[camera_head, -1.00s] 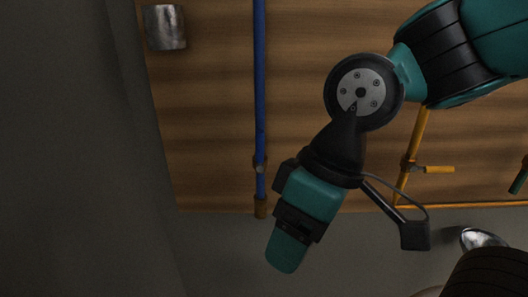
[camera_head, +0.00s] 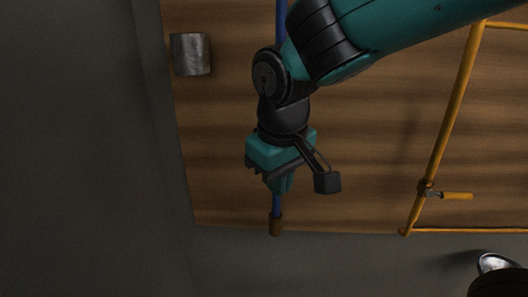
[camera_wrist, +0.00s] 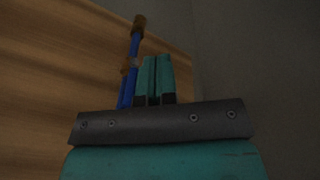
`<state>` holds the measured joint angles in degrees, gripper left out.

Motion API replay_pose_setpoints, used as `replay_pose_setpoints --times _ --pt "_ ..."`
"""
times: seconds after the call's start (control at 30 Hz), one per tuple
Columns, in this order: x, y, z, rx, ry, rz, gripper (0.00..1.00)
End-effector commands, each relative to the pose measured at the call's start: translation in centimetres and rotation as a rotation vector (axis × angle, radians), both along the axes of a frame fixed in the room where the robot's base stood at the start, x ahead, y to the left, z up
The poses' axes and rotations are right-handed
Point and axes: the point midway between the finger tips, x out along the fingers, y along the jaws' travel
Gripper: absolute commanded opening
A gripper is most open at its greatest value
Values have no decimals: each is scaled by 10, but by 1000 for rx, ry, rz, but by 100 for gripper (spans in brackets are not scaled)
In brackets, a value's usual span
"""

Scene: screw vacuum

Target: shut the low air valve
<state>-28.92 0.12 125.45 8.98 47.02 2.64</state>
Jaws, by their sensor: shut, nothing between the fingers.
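The blue pipe (camera_head: 276,202) runs down the wooden wall and ends in a brown fitting (camera_head: 276,226) near the wall's lower edge. In the wrist view the pipe (camera_wrist: 134,46) carries a small valve fitting (camera_wrist: 131,64), with blue parts below it that seem to lie along the pipe. I cannot tell the handle's exact position. My gripper (camera_head: 280,186) is in front of the pipe and hides the valve in the head view. In the wrist view its teal fingers (camera_wrist: 155,75) are together and empty, just right of the valve; contact cannot be told.
A metal cylinder (camera_head: 190,54) is on the wall at upper left. A shiny round object (camera_head: 497,263) is at lower right. The grey area at left is clear.

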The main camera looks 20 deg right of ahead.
Motion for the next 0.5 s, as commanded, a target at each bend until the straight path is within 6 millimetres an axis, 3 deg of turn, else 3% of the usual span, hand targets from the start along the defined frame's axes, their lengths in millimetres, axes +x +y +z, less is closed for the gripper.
replay_pose_setpoints --times 0.1,0.2,0.33,0.5 --pt "39 13 21 -119 -59 -124 0" --pt "62 27 35 -203 -119 -242 0" --pt "78 49 51 -286 -196 -397 0" --pt "79 74 63 -349 -276 -560 0"
